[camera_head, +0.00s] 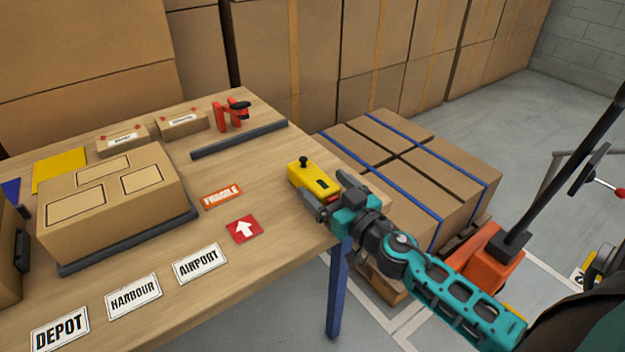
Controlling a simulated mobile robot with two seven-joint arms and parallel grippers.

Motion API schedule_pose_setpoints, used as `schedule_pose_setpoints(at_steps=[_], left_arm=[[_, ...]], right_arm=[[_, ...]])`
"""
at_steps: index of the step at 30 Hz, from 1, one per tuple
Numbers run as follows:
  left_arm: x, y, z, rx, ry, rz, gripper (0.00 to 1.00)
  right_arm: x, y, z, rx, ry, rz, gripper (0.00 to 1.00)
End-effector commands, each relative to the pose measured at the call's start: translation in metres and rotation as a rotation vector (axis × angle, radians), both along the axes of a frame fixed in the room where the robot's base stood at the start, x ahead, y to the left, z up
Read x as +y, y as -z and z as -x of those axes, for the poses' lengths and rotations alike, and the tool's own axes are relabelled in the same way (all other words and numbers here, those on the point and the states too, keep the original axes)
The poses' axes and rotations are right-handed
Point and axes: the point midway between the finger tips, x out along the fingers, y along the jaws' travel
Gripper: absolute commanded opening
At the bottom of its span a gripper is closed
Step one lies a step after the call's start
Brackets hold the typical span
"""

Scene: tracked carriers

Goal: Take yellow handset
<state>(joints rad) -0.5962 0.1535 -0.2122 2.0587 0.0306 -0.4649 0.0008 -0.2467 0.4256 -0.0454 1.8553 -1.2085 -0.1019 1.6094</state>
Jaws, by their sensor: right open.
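The yellow handset (315,177), with a black knob on top and a small red mark, is at the right edge of the wooden table. My right gripper (322,185) is open at the handset's near right end, with one grey finger on each side of it. Whether the fingers touch it cannot be told. My left gripper is not in view.
A carton (115,205) stands on a dark mat at the table's left. DEPOT (60,330), HARBOUR (134,297) and AIRPORT (200,263) labels lie in front. A red tape dispenser (232,115) stands behind a dark bar (240,140). Strapped cartons (410,165) stand beyond the table.

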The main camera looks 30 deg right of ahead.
Motion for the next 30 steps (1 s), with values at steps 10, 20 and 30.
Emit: schedule_pose_setpoints(at_steps=[10, 20, 30], left_arm=[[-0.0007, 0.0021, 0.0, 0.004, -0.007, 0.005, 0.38], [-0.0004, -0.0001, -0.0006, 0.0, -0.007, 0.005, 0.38], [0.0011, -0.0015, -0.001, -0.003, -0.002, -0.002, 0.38]], right_arm=[[0.0004, 0.0002, -0.0041, 0.001, -0.001, 0.002, 0.86], [0.0004, 0.0002, -0.004, 0.0, -0.001, 0.001, 0.55], [0.0004, -0.0009, -0.0042, -0.002, -0.001, 0.001, 0.24]])
